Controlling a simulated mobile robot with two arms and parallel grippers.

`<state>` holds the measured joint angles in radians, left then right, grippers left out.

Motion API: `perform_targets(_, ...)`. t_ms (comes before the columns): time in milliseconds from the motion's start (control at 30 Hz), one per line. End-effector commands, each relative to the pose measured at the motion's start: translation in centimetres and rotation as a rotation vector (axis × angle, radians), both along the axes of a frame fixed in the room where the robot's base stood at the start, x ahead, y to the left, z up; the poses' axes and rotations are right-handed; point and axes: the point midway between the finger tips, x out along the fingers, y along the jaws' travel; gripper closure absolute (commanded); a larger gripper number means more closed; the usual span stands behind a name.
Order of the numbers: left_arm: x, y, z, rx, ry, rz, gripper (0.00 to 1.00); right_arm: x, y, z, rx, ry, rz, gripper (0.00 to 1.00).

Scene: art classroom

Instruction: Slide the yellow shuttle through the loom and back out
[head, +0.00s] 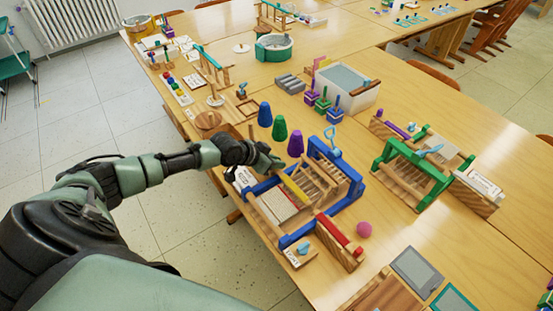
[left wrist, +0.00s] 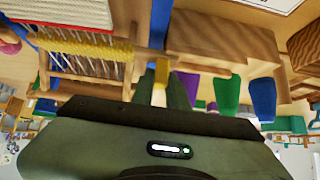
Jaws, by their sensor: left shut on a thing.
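The blue-framed loom (head: 331,157) stands on the table in front of me, with pale warp threads and a woven patch (head: 277,205). The yellow shuttle (head: 295,190) lies across the loom among the threads. My left gripper (head: 275,165) is at the loom's left side, shut on the shuttle's near end; the left wrist view shows the fingers (left wrist: 160,88) there. The exact contact is partly hidden. My right gripper is not in view.
Blue, green and purple cones (head: 280,128) stand just behind the gripper. A green loom (head: 410,173) stands to the right. A pink ball (head: 364,229) and a wooden block with a red strip (head: 338,240) are near the blue loom's front. Bare table lies between the looms.

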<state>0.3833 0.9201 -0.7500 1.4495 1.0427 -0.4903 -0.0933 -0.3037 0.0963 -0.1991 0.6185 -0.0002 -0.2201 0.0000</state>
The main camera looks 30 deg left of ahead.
Motion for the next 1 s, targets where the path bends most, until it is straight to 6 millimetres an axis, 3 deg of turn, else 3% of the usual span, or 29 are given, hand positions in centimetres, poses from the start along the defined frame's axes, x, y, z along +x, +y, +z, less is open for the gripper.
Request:
perform_targets(33, -0.1, -0.9, 0.2, -0.012, -0.001, -0.011, 1.0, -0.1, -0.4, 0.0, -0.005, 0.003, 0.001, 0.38)
perform_targets(133, -0.1, -1.1, 0.2, -0.015, 0.0, -0.013, 1.0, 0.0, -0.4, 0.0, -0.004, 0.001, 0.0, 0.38)
perform_targets(300, -0.1, -1.1, 0.1, -0.016, 0.0, -0.013, 1.0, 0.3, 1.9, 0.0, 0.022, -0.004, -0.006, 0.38)
perform_targets(333, -0.1, -1.1, 0.1, -0.016, 0.0, -0.013, 0.77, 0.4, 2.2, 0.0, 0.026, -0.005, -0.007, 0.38)
perform_targets(400, -0.1, -1.1, 0.1, -0.016, 0.001, -0.013, 0.64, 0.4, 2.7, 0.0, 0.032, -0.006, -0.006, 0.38)
perform_targets(767, -0.4, -0.7, 0.4, -0.01, 0.0, -0.011, 0.64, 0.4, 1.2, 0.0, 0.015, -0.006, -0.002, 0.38)
perform_targets(1000, -2.8, 0.3, 2.8, -0.007, 0.001, -0.013, 0.64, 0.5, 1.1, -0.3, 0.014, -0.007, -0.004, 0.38)
